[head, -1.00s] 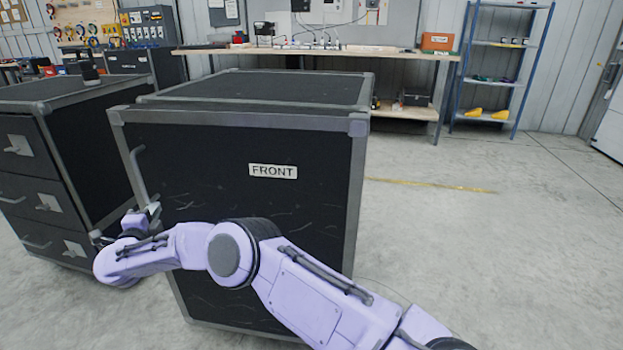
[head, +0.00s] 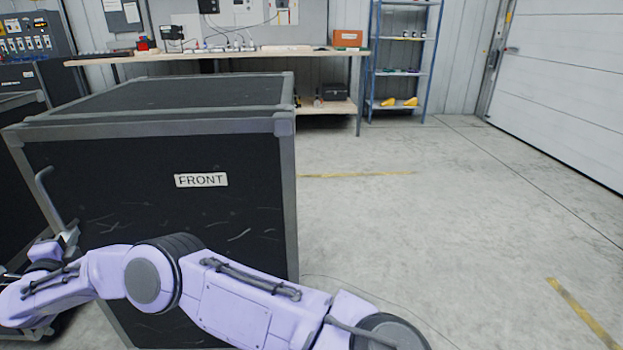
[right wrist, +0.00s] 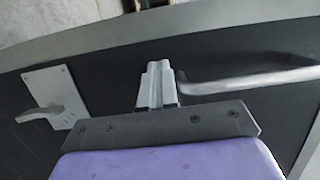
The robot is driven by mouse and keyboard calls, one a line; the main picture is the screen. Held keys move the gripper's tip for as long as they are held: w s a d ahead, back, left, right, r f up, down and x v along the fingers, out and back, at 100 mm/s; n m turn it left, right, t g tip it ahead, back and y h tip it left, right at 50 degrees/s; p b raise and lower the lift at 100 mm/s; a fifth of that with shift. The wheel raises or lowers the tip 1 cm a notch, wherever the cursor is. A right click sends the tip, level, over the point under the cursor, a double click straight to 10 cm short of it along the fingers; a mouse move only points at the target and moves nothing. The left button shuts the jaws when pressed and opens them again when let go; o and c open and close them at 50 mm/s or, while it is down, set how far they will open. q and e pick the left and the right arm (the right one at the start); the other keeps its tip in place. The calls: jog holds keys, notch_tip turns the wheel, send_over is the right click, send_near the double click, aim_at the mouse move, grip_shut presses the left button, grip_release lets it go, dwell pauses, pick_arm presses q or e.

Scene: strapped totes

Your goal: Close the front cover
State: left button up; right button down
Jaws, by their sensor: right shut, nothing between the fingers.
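The front cover (head: 120,200) is a black panel with a grey metal frame and a FRONT label (head: 201,180). It stands upright at the front of the black case (head: 180,93). Whether it sits fully flush cannot be told. A grey bar handle (head: 44,190) is near its left edge; it also shows in the right wrist view (right wrist: 250,80). My right gripper (head: 70,236) is low beside this handle. In the right wrist view its fingers (right wrist: 155,82) are together and empty, close to the handle's end; contact is unclear. My left gripper is out of view.
In the right wrist view a latch plate with a lever (right wrist: 55,105) is left of the fingers. Another dark case (head: 18,150) stands close at the left. A workbench (head: 330,54) and a blue shelf (head: 403,70) are behind. The floor on the right is open.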

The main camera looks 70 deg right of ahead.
jog(key=s+a+f+n+t+y+p, duration=0.1)
jog(key=s+a+f+n, duration=0.15)
jog(key=a, duration=0.55)
jog(key=s+a+f+n+t+y+p, duration=0.1)
jog(key=s+a+f+n+t+y, duration=0.2)
jog(key=a, duration=0.4)
jog(key=s+d+f+n+g+y, duration=0.1)
jog(key=s+f+n+y, duration=0.2)
jog(key=s+f+n, duration=0.4)
jog(key=s+d+f+n+g+y, duration=0.1)
jog(key=s+f+n+y, duration=0.3)
jog(key=f, duration=0.6)
jog(key=s+d+f+n+g, duration=0.1)
jog(key=s+d+f+g, duration=0.1)
jog(key=s+f, duration=0.35)
jog(key=s+d+f+n+g, duration=0.2)
jog(key=s+d, duration=0.1)
jog(key=s, duration=0.5)
jog(key=s+d+f+n+g, duration=0.1)
jog(key=s+d+g, duration=0.35)
jog(key=s, duration=0.95)
jog(key=s+d+f+n+g, duration=0.1)
jog(key=s+d+g, duration=0.35)
jog(key=s, duration=0.85)
notch_tip(320, 180, up, 19)
jog(key=d+t+p, duration=0.1)
jog(key=t+p, duration=0.1)
jog(key=p, duration=1.7)
jog(key=shift+w+d+h, duration=0.15)
jog(key=shift+w+h, duration=0.25)
